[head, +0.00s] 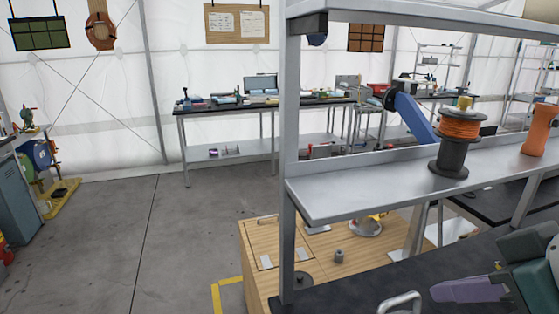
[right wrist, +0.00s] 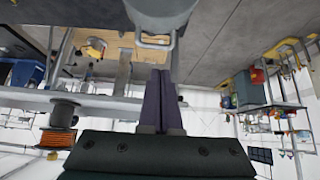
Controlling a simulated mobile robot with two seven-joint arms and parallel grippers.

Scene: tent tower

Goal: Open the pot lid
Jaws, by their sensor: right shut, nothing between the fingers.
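A grey rounded vessel, apparently the pot (right wrist: 160,12), is cut off by the top edge of the right wrist view. A bent metal loop handle (right wrist: 156,45) shows at its near side. A similar metal loop (head: 401,303) shows at the bottom edge of the head view, and what it belongs to is cut off. I cannot make out the lid. My right gripper (right wrist: 160,72) has its purple fingers pressed together, empty, pointing toward the handle. A gap to the handle cannot be judged. It also shows in the head view (head: 436,290), right of the loop. My left gripper is not in view.
A metal shelf (head: 350,187) with an orange wire spool (head: 459,130) stands above the dark worktop (head: 345,295). Its upright post (head: 290,130) is left of the gripper. A wooden-topped table (head: 262,236) stands behind the worktop. Open concrete floor (head: 110,240) lies at left.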

